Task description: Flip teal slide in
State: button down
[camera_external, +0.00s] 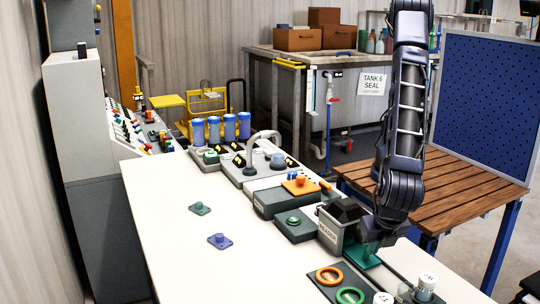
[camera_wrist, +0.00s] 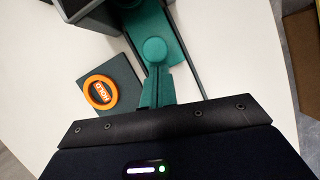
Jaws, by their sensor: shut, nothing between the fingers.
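The teal slide (camera_wrist: 181,62) is a flat plate with a round knob (camera_wrist: 153,49), beside the grey box marked READER (camera_external: 331,229). In the outside view the teal slide (camera_external: 366,262) shows partly under my gripper (camera_external: 370,243). In the wrist view my gripper (camera_wrist: 156,70) is shut and empty, its teal fingers just at the near side of the knob. I cannot tell whether they touch it. One end of the slide runs up against the box, and the fingers hide part of the plate.
A dark plate with an orange HOLD ring (camera_wrist: 100,92) lies left of the slide; a green ring (camera_external: 350,296) is nearby. An orange-topped unit (camera_external: 300,186) and a green-button box (camera_external: 293,221) stand beyond the reader. The left of the white bench (camera_external: 180,250) is mostly clear.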

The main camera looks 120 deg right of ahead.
jog(key=shift+d, duration=0.35)
jog(key=v, duration=1)
jog(key=shift+a, duration=0.15)
